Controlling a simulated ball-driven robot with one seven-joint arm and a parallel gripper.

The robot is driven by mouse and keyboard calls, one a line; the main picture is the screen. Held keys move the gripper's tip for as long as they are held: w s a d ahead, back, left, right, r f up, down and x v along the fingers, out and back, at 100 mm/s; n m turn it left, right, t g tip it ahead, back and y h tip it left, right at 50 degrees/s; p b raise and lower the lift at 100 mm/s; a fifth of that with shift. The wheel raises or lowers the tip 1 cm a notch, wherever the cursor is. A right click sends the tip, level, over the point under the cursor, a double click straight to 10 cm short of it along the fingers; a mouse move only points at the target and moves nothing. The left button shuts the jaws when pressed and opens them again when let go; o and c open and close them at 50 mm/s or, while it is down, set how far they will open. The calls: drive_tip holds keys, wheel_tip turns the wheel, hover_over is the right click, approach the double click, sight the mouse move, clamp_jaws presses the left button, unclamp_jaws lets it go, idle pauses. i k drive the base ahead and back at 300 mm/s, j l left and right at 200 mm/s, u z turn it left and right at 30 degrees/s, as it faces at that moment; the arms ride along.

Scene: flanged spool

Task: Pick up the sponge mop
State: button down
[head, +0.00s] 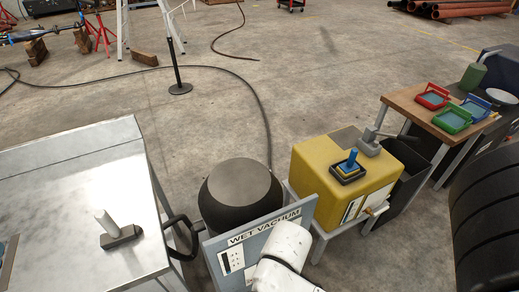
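I cannot tell for sure which thing is the sponge mop. A small tool with an upright blue handle (350,159) and what looks like a yellow layer under it sits in a dark tray on top of the yellow box (309,165). A grey flat block with an upright pale handle (120,236) stands on the metal table (60,185) at the left. My gripper is not in view; only a white part of my arm shows at the bottom centre.
A "WET VACUUM" panel (262,240) and a dark round drum (240,190) stand between the metal table and the yellow box. A wooden bench (410,100) with red, green and blue trays is at right. A hose crosses the floor. Open concrete floor lies behind.

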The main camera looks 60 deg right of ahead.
sight(349, 168)
drive_tip(key=z, duration=1.95)
drive_tip(key=i+j+u, duration=0.25)
drive_tip(key=j, duration=0.2)
drive_tip(key=i+j+u, duration=0.25)
drive_tip(key=i+j, duration=0.05)
drive_tip(key=j, duration=0.15)
